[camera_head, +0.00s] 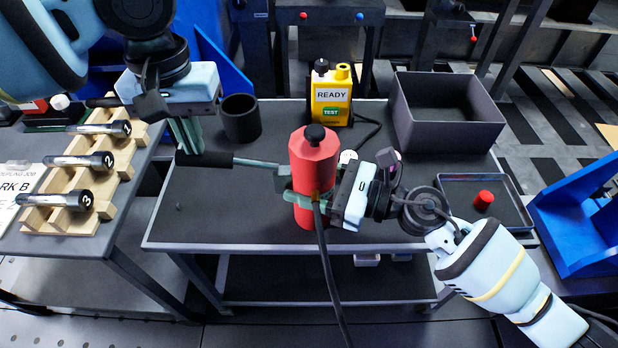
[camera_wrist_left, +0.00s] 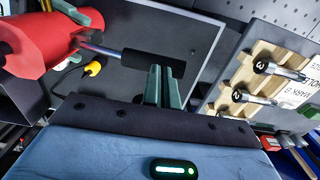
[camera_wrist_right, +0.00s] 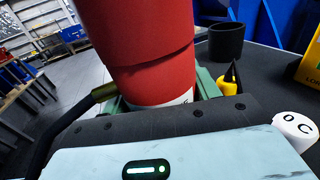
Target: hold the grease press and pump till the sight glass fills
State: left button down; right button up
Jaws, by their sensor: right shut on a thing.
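The red grease press (camera_head: 314,165) stands upright on the dark cart top, with a black knob on top and a black hose running from its front. My right gripper (camera_head: 300,198) is shut around its body; the right wrist view shows the red body (camera_wrist_right: 140,50) between the fingers. The pump lever with its black grip (camera_head: 205,158) reaches left from the press, roughly level. My left gripper (camera_head: 188,135) points down at the grip's outer part. In the left wrist view its fingers (camera_wrist_left: 164,85) are together beside the grip (camera_wrist_left: 150,65). I cannot make out a sight glass or its level.
A yellow box (camera_head: 331,98) reading READY and TEST stands behind the press. A black cup (camera_head: 240,118), a grey bin (camera_head: 447,115) and a tray (camera_head: 522,215) with a red cap (camera_head: 484,199) are around it. Numbered cylinders (camera_head: 90,160) lie in a wooden rack at left.

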pick_arm(q)
jog(key=shift+r, duration=1.75)
jog(key=shift+f, duration=0.1)
dwell(0.3)
jog(key=shift+f, duration=2.3)
jog(key=shift+r, duration=2.45)
jog(key=shift+f, duration=0.1)
jog(key=shift+f, duration=2.35)
jog(key=shift+r, duration=2.4)
